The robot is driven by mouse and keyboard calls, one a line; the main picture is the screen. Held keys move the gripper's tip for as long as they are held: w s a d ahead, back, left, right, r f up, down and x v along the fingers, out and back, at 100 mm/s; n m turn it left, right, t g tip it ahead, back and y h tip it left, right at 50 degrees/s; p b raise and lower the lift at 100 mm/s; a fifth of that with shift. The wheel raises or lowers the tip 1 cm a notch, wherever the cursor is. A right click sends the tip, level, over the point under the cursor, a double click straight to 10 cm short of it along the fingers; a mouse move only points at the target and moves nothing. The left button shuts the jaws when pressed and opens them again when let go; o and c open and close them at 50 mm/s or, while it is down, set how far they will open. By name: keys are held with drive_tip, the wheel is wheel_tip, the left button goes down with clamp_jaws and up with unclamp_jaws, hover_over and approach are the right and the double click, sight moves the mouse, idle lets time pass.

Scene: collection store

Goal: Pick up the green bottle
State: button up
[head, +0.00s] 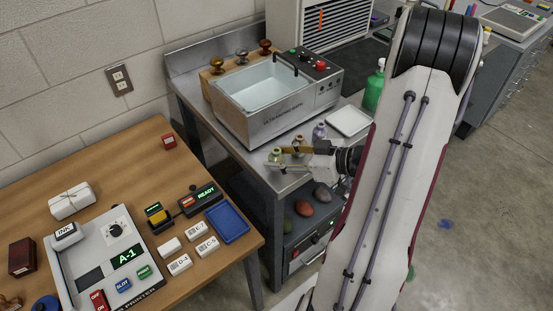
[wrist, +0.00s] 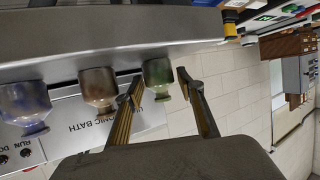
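A small green glass bottle (head: 276,156) stands near the front left corner of the metal bench, beside a brown bottle (head: 299,142) and a purple bottle (head: 319,131). My gripper (head: 280,160) reaches in from the right at bottle height. The wrist view is turned over; there the green bottle (wrist: 157,76) lies between the tips of my open gripper (wrist: 156,88), with a gap to the right finger. The left finger lies between the green bottle and the brown bottle (wrist: 98,88); contact cannot be told. The purple bottle (wrist: 25,105) is farther left.
An ultrasonic bath (head: 270,120) stands behind the small bottles. A white tray (head: 349,121) and a larger green bottle with a white top (head: 373,88) are to the right. A wooden table (head: 150,150) with a label printer is at left.

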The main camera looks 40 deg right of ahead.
drive_tip(key=shift+w+a+f, duration=0.2)
drive_tip(key=shift+w+f, duration=0.05)
drive_tip(key=shift+w, duration=0.3)
drive_tip(key=c, duration=1)
